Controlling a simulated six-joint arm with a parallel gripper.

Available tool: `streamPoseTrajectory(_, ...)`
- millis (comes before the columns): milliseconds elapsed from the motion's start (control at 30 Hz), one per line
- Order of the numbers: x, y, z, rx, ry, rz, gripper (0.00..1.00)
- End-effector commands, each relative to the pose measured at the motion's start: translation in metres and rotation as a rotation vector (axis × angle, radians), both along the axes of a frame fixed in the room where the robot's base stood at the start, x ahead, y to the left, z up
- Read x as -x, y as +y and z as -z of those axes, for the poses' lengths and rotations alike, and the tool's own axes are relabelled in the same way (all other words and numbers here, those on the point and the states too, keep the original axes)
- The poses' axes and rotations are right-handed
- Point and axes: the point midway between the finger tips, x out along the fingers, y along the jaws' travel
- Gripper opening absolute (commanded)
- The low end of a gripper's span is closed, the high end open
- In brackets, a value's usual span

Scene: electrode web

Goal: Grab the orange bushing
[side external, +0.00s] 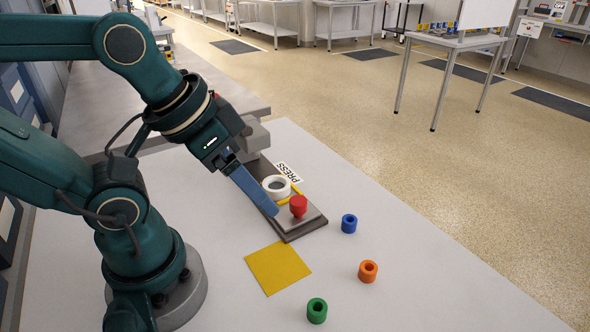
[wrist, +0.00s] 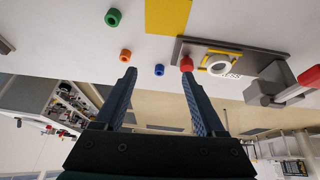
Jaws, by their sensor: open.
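The orange bushing (side external: 368,271) stands on the grey table at the front right, a short ring with a dark hole. It also shows in the wrist view (wrist: 125,55), near the tip of the left finger in that picture and apart from it. My gripper (side external: 275,211) is up near the press plate, left of the red piece, well away from the orange bushing. In the wrist view its two fingers (wrist: 158,75) are spread wide with nothing between them.
A blue bushing (side external: 349,223) and a green bushing (side external: 317,310) stand on either side of the orange one. A yellow square (side external: 278,268) lies flat on the table. The press plate (side external: 306,228) carries a red piece (side external: 298,206) and a white ring (side external: 276,187).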

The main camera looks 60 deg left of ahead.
Motion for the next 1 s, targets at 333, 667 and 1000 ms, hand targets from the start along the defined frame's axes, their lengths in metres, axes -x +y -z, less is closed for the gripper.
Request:
streamPoseTrajectory(333,-0.001,-0.054,0.014,0.429,0.358,-0.192,0.72)
streamPoseTrajectory(667,-0.049,-0.067,0.030,0.936,0.731,-0.628,0.72)
streamPoseTrajectory(1000,-0.101,-0.024,0.080,1.393,0.964,-1.169,0.72)
